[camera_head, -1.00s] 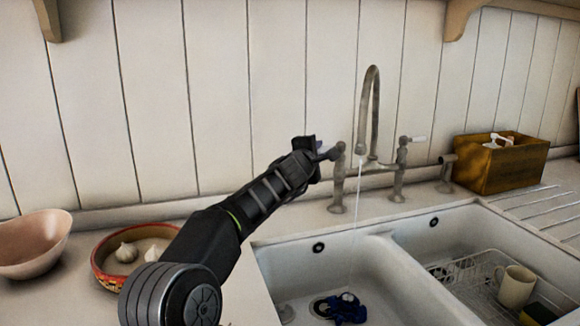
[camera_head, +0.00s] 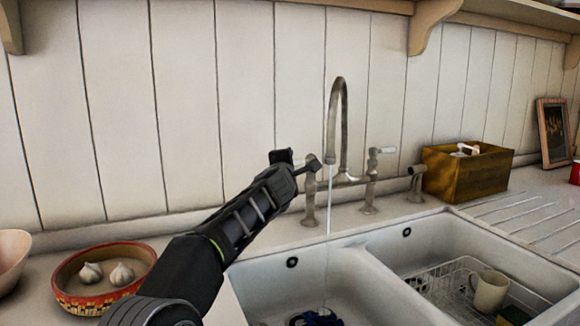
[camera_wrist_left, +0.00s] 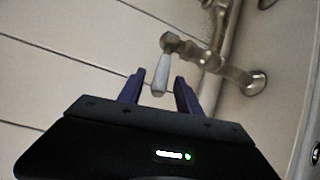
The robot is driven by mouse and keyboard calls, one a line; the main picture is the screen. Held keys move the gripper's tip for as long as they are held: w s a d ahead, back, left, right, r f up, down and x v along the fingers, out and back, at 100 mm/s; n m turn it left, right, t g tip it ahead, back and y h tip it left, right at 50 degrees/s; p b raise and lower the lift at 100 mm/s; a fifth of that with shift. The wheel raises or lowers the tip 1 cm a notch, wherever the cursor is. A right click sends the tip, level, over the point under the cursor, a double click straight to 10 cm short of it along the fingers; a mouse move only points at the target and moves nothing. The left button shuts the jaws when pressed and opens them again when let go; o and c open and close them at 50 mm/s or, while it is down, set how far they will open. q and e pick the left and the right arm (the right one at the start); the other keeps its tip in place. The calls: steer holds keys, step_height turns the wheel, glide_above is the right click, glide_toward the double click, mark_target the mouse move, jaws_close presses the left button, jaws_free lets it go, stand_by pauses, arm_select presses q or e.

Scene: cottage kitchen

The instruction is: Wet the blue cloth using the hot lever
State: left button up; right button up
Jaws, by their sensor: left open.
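The faucet (camera_head: 343,110) stands behind the double sink, and a thin stream of water (camera_head: 328,215) falls from its spout into the left basin. The blue cloth (camera_head: 318,318) lies in the left basin at the bottom edge of the head view, mostly cut off. My left gripper (camera_head: 300,162) is at the left lever of the faucet. In the left wrist view the white lever handle (camera_wrist_left: 161,76) lies between the two open fingers of my left gripper (camera_wrist_left: 160,88), with gaps visible beside it. The right lever (camera_head: 383,150) is free. My right gripper is not in view.
A patterned bowl with garlic (camera_head: 100,278) stands left of the sink, beside my left arm. The right basin holds a wire rack (camera_head: 440,283) with a mug (camera_head: 489,291). A wooden box (camera_head: 468,172) stands on the counter at the back right.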

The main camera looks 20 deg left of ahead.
arm_select(q)
steer(key=s+d+b, duration=0.1)
steer(key=s+b, duration=0.2)
steer(key=s, duration=0.4)
steer(key=shift+s+d+r, duration=0.15)
steer(key=shift+s+r, duration=0.2)
steer(key=shift+c, duration=0.4)
